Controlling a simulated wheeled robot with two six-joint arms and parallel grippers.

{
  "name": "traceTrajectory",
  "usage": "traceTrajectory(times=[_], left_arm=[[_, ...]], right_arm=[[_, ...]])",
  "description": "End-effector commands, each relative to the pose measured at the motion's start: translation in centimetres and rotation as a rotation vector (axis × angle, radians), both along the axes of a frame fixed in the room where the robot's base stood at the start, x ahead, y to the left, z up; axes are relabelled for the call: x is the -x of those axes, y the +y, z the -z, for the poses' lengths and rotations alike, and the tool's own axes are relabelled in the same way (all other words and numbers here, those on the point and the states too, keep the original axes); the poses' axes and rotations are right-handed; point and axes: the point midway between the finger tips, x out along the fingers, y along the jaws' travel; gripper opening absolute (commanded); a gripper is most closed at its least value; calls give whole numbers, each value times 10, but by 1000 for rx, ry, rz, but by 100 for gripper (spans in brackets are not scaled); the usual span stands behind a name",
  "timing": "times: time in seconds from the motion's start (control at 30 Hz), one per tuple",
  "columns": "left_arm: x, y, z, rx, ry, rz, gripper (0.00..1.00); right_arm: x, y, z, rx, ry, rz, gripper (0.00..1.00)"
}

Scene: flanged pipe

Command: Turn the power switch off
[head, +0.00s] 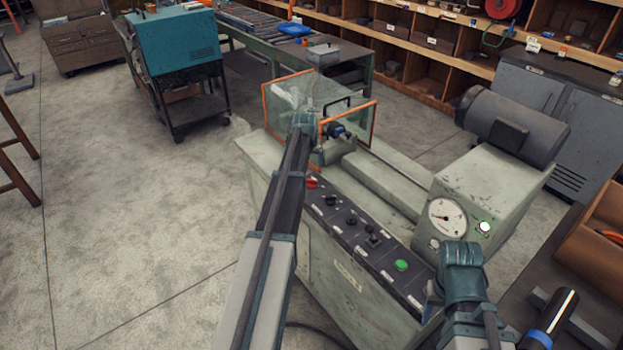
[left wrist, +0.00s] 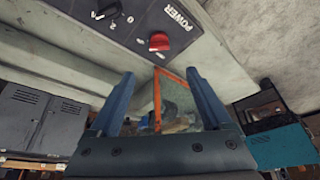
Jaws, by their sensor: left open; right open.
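The red power switch (head: 311,182) sits at the far left end of the dark control panel (head: 345,222), close beside my left arm in the head view. In the left wrist view the red switch (left wrist: 158,41) shows clearly by the word POWER, ahead of my left gripper (left wrist: 160,74). That gripper is open and empty, its two fingers apart, with a visible gap to the switch. In the head view its fingers are hard to make out. My right gripper (head: 433,300) is open by the panel's right end, partly hidden by its own arm.
A clear guard with orange edges (head: 318,105) stands behind the panel. Black knobs (head: 352,218) and a green button (head: 401,265) share the panel.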

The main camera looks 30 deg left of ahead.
Motion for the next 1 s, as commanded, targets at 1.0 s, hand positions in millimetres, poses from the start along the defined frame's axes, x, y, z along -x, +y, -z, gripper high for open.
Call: traceTrajectory(times=[1.0], left_arm=[[-46,18,123,0,1,1,82]], right_arm=[[0,0,122,0,0,0,50]])
